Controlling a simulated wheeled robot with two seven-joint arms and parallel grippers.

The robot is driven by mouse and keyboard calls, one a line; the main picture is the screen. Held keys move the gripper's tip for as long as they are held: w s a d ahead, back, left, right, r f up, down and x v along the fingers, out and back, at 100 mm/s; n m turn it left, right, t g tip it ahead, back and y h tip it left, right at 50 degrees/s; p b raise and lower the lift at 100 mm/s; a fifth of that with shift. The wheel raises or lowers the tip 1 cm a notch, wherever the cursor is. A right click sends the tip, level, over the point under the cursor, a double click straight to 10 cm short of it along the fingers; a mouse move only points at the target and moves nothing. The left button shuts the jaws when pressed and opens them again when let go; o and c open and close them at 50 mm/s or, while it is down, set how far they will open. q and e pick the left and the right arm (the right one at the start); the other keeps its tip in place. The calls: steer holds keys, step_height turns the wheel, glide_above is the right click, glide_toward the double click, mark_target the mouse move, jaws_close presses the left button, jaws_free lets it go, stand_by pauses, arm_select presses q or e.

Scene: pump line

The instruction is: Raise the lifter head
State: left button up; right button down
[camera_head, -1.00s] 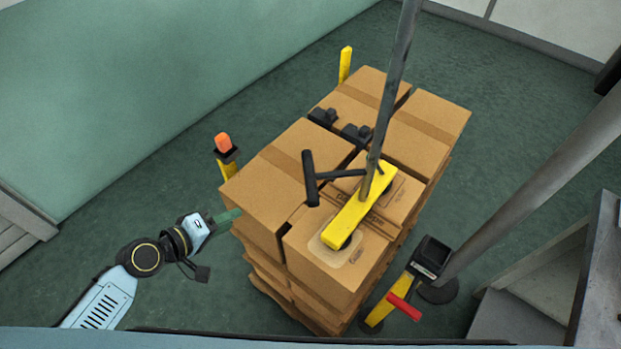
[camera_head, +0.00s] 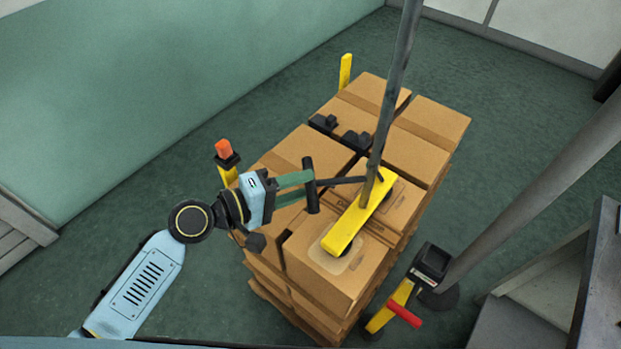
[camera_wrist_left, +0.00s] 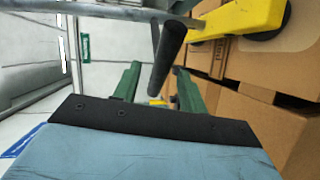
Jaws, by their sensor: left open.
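The lifter head is a yellow bar (camera_head: 352,222) on a grey pole, with dark suction cups resting on or just above the cartons. A black handle (camera_head: 310,184) stands out to its left on a thin arm. My left gripper (camera_head: 300,187) is open, its green fingers reaching to the handle. In the left wrist view the handle (camera_wrist_left: 168,58) stands between the two open fingers (camera_wrist_left: 158,88), and the yellow bar (camera_wrist_left: 235,18) is at the upper right. I cannot tell whether the fingers touch the handle. My right gripper is not in view.
Stacked cartons (camera_head: 430,118) fill the middle beneath the lifter. Yellow posts stand around them, one with an orange top (camera_head: 223,149) and one with a red handle (camera_head: 404,313). A thick grey column (camera_head: 530,200) rises at the right. Green floor is open at the left.

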arm_select(q)
steer(key=shift+x, duration=1.5)
jaws_close()
